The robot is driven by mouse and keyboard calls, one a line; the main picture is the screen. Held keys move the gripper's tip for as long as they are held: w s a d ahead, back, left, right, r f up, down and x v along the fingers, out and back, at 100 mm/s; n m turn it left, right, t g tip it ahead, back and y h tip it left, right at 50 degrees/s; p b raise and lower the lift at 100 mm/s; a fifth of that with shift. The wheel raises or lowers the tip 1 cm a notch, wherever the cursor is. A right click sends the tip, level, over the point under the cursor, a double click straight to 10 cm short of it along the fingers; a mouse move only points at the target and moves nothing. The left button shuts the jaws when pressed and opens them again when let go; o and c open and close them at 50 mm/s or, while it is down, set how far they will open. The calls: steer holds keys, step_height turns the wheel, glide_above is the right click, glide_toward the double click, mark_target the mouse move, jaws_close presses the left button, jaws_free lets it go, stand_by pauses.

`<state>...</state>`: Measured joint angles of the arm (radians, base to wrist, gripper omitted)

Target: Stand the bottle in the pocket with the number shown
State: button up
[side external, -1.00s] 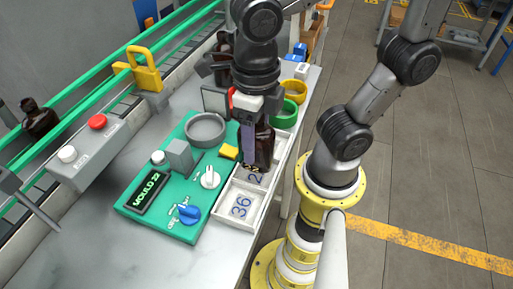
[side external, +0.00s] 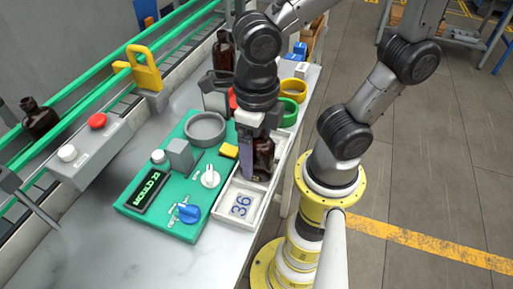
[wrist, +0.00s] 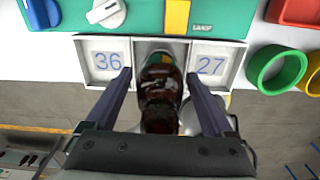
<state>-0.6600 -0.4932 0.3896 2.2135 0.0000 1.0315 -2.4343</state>
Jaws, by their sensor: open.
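The brown bottle (side external: 263,158) is upright in the middle pocket of the white tray (side external: 236,222). It also shows in the wrist view (wrist: 160,95), between my fingers. My gripper (wrist: 158,78) is open, with a gap between each finger and the bottle. The left pocket (wrist: 105,62) reads 36 and the right pocket (wrist: 211,65) reads 27; both are empty. The middle pocket's number is hidden by the bottle now. A dark display (side external: 148,191) on the green panel (side external: 160,215) reads MOULD 22.
The panel with its blue knob (side external: 188,213), white knob and grey ring (side external: 205,129) lies beside the tray. Green (wrist: 277,70) and yellow rings stand past the 27 pocket. Other brown bottles are at the conveyor (side external: 40,118) and behind my gripper (side external: 223,50).

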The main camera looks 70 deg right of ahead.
step_height(320, 180, up, 11)
steer(key=shift+r, duration=0.5)
steer(key=shift+d+r, duration=0.1)
steer(key=shift+w+d+m, duration=0.1)
steer(key=shift+d+m, duration=0.1)
steer(key=shift+m, duration=0.6)
steer(key=d+f+m+t, duration=0.1)
steer(key=d+m+t, duration=0.1)
steer(key=m, duration=0.9)
steer(key=w+d+f+m+t, duration=0.1)
steer(key=d+m, duration=0.4)
steer(key=m, duration=0.6)
steer(key=d+f+m+t, duration=0.2)
steer(key=d+f+m, duration=0.1)
steer(key=m, duration=0.8)
steer(key=shift+w+d+f+m+t, duration=0.25)
steer(key=shift+d+m+t, duration=0.05)
steer(key=shift+d+m, duration=0.1)
